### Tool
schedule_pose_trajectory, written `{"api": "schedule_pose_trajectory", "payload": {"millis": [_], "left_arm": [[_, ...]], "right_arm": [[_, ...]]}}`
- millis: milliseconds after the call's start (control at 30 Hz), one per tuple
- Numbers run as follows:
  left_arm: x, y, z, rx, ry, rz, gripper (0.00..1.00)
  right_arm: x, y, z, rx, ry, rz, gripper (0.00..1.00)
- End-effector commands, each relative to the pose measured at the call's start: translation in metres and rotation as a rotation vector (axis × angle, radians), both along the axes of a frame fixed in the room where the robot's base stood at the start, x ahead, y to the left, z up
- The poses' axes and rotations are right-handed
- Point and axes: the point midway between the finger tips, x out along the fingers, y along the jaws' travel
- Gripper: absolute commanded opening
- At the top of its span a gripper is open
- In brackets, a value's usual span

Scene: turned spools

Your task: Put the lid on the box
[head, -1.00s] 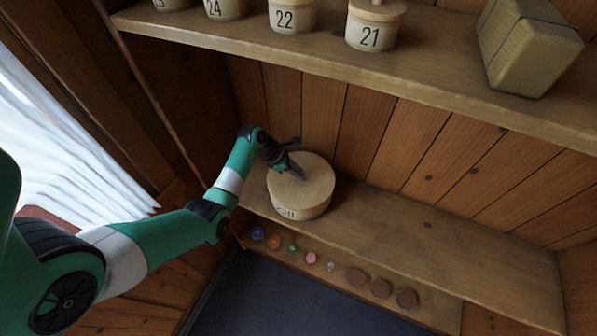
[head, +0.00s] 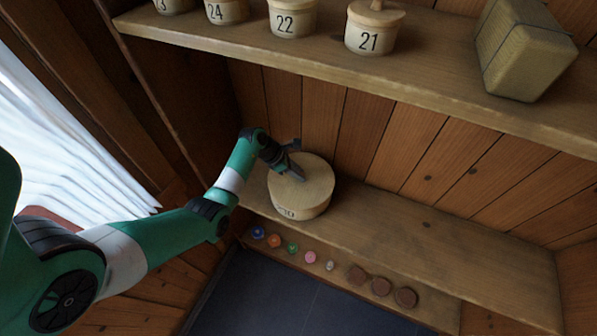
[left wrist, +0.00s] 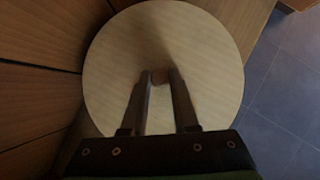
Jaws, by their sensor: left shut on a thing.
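A round pale wooden box (head: 303,205) with a number on its side stands on the lower shelf. Its round flat lid (head: 312,178) sits on top of it; whether it is fully seated I cannot tell. In the left wrist view the lid (left wrist: 200,60) fills the middle, with a small brown knob (left wrist: 160,76) at its centre. My left gripper (head: 298,174) reaches down over the lid from the left. In the left wrist view its fingers (left wrist: 160,80) are closed on the knob. My right gripper is not in view.
Numbered lidded pots, such as the one marked 21 (head: 373,28), and a squarish block (head: 522,50) stand on the upper shelf (head: 430,70) above. The lower shelf (head: 430,240) is bare right of the box. Several coloured knobs and brown discs (head: 381,287) line the strip below.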

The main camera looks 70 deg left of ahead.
Motion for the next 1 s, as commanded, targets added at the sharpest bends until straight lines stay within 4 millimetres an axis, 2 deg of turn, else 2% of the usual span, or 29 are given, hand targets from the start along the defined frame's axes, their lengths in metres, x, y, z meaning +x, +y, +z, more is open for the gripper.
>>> {"api": "schedule_pose_trajectory", "payload": {"millis": [233, 267, 433, 633, 800, 1000], "left_arm": [[0.0003, 0.0001, 0.0004, 0.001, -0.001, 0.0, 0.0], [0.0003, 0.0001, 0.0004, 0.001, -0.001, 0.0, 0.33], [0.0002, 0.0001, 0.0002, 0.001, -0.001, 0.0, 0.63], [0.0001, 0.0001, 0.0001, 0.001, 0.0, -0.001, 0.63], [-0.0002, -0.0002, -0.0005, 0.0, 0.001, 0.0, 0.88], [-0.0001, -0.0001, -0.0003, 0.0, 0.0, 0.0, 0.88]], "right_arm": [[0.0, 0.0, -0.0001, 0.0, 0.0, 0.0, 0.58], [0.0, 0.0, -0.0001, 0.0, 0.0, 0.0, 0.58], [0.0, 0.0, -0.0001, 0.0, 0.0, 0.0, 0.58], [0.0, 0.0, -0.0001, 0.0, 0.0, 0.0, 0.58], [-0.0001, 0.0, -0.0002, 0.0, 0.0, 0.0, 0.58], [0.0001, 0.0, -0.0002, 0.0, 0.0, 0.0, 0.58]]}}
